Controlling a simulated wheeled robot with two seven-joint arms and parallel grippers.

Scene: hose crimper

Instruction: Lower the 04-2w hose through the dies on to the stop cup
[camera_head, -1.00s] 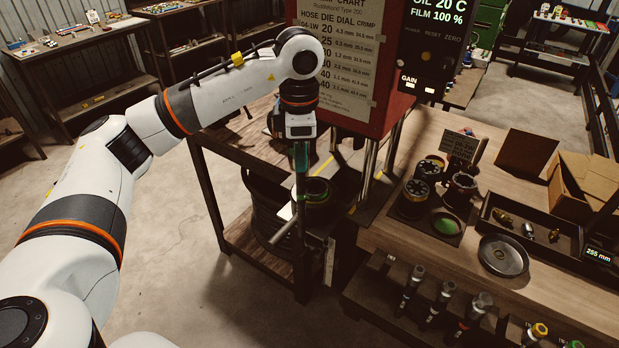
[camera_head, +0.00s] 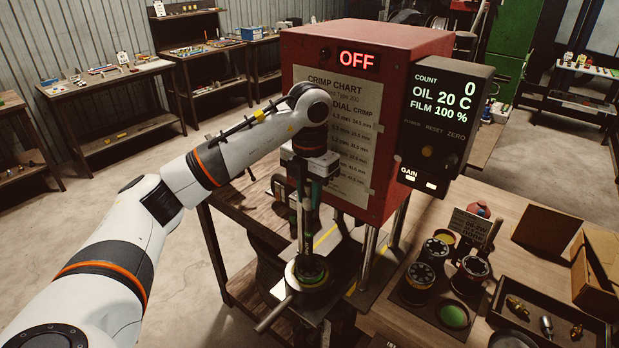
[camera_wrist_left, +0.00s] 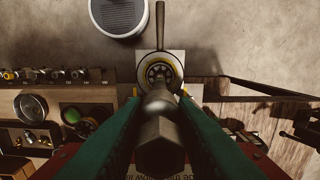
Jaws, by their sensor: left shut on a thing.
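My left gripper (camera_head: 308,188) is shut on the dark 04-2w hose (camera_head: 311,235), which hangs close to upright in front of the red crimper. The hose's lower end is at or just above the ring of dies (camera_head: 308,276); I cannot tell whether it is inside. In the left wrist view, the green fingers (camera_wrist_left: 160,125) flank a hex fitting (camera_wrist_left: 160,145) on the hose. The die ring (camera_wrist_left: 161,72) shows beyond, roughly in line with the hose. The stop cup is not visible. My right gripper is not in view.
The red crimper (camera_head: 365,130) stands just behind the hose, its display reading OFF. A handle (camera_head: 273,314) sticks out at the front of the die ring. Die sets (camera_head: 432,255) and a tray of fittings (camera_head: 540,315) are on the bench at right.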

